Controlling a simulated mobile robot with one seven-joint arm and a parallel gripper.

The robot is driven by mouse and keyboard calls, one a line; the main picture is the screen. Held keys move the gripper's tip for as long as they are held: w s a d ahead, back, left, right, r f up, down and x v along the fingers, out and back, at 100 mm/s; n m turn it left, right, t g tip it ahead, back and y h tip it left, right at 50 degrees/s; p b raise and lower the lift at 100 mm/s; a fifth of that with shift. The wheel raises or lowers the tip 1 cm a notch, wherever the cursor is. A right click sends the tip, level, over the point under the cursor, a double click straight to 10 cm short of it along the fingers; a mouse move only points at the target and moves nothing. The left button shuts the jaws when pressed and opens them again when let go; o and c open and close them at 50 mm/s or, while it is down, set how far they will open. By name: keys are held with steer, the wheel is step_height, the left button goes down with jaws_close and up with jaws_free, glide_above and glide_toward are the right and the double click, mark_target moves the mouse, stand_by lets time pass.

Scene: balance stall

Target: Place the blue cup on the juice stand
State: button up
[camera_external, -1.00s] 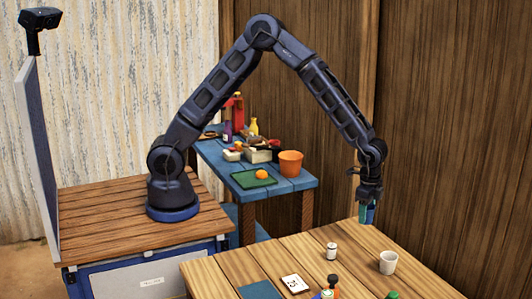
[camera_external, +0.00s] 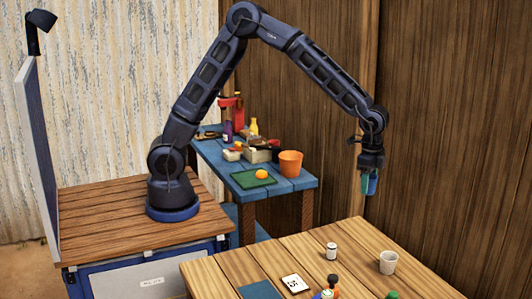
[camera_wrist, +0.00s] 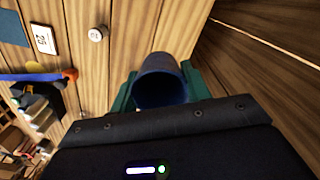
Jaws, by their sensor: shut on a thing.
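My gripper (camera_external: 369,184) is shut on the blue cup (camera_wrist: 162,82). In the wrist view the cup sits between the two green fingers, with its dark open mouth facing the camera. In the external view the blue cup (camera_external: 373,186) shows only as a small patch between the fingers, held in the air above the far edge of the wooden table. I cannot pick out a juice stand for certain. A blue table (camera_external: 284,188) with a red upright device (camera_external: 238,108) and bottles stands behind.
The wooden table (camera_external: 238,266) holds a white cup (camera_external: 388,262), a small white jar (camera_external: 331,251), a number card (camera_external: 295,283) and a dark blue mat (camera_external: 260,290). The blue table carries an orange bucket (camera_external: 290,163) and a green tray (camera_external: 240,181). A wooden wall (camera_external: 450,120) rises behind the arm.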

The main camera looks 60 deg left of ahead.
steer(key=a+f+n, duration=0.2)
steer(key=a+f, duration=0.4)
steer(key=a, duration=0.7)
steer(key=a+f+n, duration=0.1)
steer(key=a+f, duration=0.5)
steer(key=a, duration=0.6)
steer(key=a+f+n, duration=0.2)
steer(key=a+f, duration=0.4)
steer(key=a, duration=0.7)
steer(key=w+a+r+n, duration=0.3)
steer(key=w+a+r, duration=0.4)
steer(key=a+r, duration=0.45)
steer(key=w+a+r+n, duration=0.2)
steer(key=w+a+r, duration=0.5)
steer(key=a+r, duration=0.45)
steer(key=n, duration=0.7)
glide_above(219, 148)
step_height(219, 148, down, 2)
steer(key=f, duration=2)
steer(key=shift+w+a, duration=0.25)
steer(key=shift+a, duration=0.05)
steer(key=shift+f, duration=0.1)
